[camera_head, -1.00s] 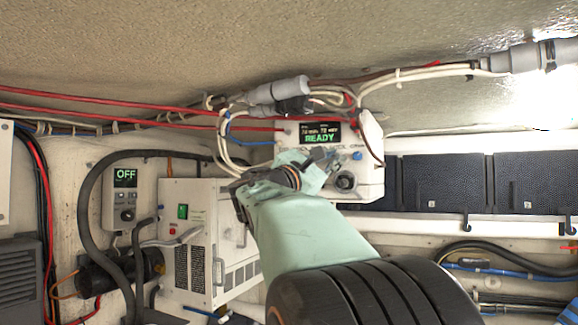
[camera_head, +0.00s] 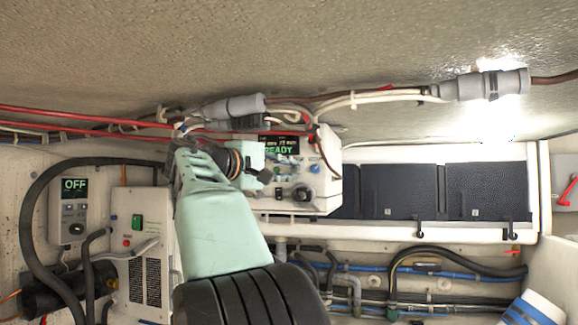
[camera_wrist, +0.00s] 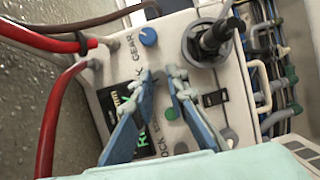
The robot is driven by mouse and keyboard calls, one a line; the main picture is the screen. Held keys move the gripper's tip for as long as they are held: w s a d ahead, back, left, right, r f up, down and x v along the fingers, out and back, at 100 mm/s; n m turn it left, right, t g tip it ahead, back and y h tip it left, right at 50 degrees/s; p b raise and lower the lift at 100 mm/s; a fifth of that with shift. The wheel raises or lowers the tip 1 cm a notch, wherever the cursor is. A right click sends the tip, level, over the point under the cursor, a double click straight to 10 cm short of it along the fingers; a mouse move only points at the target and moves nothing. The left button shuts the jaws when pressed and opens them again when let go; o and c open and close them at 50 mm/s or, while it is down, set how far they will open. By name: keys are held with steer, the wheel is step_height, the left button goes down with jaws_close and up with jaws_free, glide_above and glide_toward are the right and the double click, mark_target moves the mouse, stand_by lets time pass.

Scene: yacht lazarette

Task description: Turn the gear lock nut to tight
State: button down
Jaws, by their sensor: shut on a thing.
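A white control box (camera_head: 326,200) hangs below the ceiling cables; its screen (camera_head: 279,146) reads READY. My gripper (camera_head: 266,176) reaches it from the left, fingertips at its front face. A blue knob (camera_wrist: 148,37), near the word GEAR, is just beyond the fingertips. A large black knob (camera_wrist: 212,38) is to their right. A rocker switch (camera_wrist: 214,98) and green button (camera_wrist: 170,113) are close by.
Red cables (camera_wrist: 62,97) run close to the box's left side in the wrist view. Grey connectors (camera_head: 234,107) and white cables hang above it. A white unit (camera_head: 143,245) and an OFF panel (camera_head: 74,187) are at left. Dark panels (camera_head: 400,192) lie right.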

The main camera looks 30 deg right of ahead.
steer(key=shift+r+m+y+p, duration=0.15)
steer(key=shift+m+y+p, duration=0.4)
steer(key=shift+m, duration=0.55)
steer(key=c, duration=1.9)
jaws_free()
steer(key=v, duration=1.2)
